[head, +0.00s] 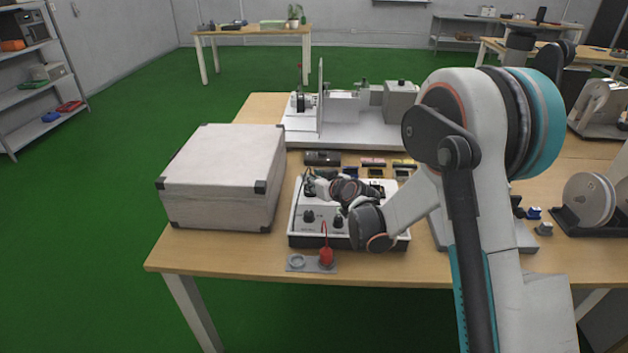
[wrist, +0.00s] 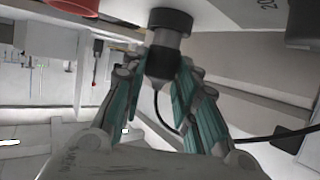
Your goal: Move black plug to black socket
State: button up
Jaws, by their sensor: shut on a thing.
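The black plug (wrist: 168,42), a dark cylinder with a grey band and a thin black cable, shows in the wrist view. My gripper (wrist: 161,73) is shut on it, with teal finger pads on both sides. In the head view my gripper (head: 318,184) is above the back left part of a white device (head: 375,239) with a control panel. The plug cannot be made out clearly there. I cannot pick out the black socket; my gripper and arm cover part of the panel. Whether the plug touches the panel cannot be told.
Black knobs (head: 338,220) stand on the panel's front. A white case (head: 222,172) is at left; a machine (head: 350,128) is behind. A red part (wrist: 75,6) shows at the wrist view's top.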

jog(key=shift+f, duration=0.35)
dwell(0.6)
jog(key=shift+r, duration=0.1)
jog(key=shift+r, duration=0.35)
jog(key=shift+r+p, duration=0.35)
jog(key=shift+p, duration=0.15)
dwell(2.8)
jog(key=shift+f+b, duration=0.4)
jog(key=shift+f, duration=0.4)
dwell(1.1)
jog(key=o, duration=0.8)
jog(key=shift+p+v, duration=0.5)
jog(key=shift+v, duration=5)
